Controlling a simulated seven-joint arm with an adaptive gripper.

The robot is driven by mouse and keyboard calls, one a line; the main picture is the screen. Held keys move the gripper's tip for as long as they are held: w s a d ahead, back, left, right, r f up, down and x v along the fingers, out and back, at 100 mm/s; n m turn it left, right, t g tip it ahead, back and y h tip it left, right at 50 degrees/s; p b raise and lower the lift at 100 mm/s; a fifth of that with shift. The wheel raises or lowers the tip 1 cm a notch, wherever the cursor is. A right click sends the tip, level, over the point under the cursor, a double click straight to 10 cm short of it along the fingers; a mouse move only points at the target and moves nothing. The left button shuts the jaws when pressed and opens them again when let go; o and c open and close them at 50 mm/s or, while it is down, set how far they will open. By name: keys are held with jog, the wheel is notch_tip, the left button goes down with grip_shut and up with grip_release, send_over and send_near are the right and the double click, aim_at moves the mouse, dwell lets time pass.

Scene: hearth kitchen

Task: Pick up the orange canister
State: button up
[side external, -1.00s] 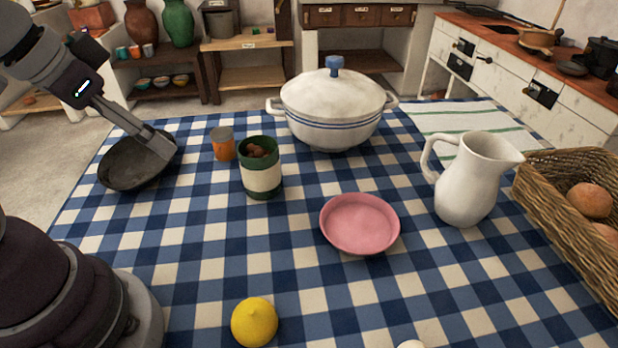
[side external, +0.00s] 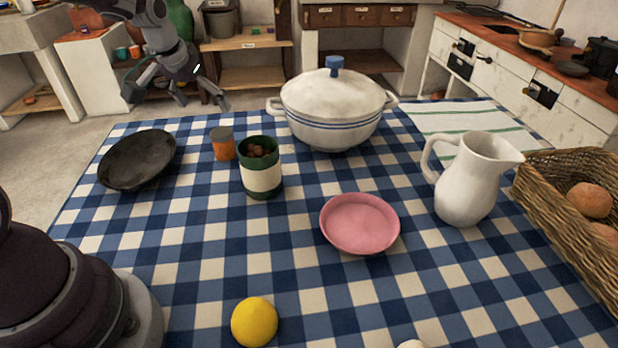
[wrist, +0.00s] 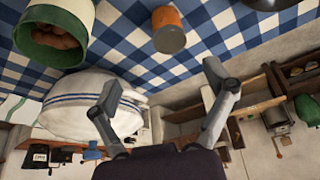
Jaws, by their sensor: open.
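The orange canister (side external: 223,144) with a grey lid stands upright on the checked cloth, just left of and behind the green and white pot (side external: 260,168). In the wrist view the canister (wrist: 168,28) is at the top middle, beyond the fingertips. My gripper (side external: 204,100) is open and empty, raised beyond the table's far left edge, behind the canister and apart from it. In the wrist view my gripper's (wrist: 155,88) two fingers are spread wide with nothing between them.
A white lidded pot (side external: 332,108) stands right of the canister. A black pan (side external: 138,160) lies to its left. A pink bowl (side external: 360,223), white jug (side external: 470,180), yellow lemon (side external: 254,322) and wicker basket (side external: 565,210) are farther off. Cloth between pan and canister is clear.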

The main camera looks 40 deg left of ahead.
aim_at(220, 133)
jog(key=x, duration=0.4)
jog(key=a+x, duration=0.1)
jog(key=x, duration=0.7)
jog(key=shift+w+a+r, duration=0.15)
jog(key=shift+a, duration=0.1)
jog(key=c, duration=1.2)
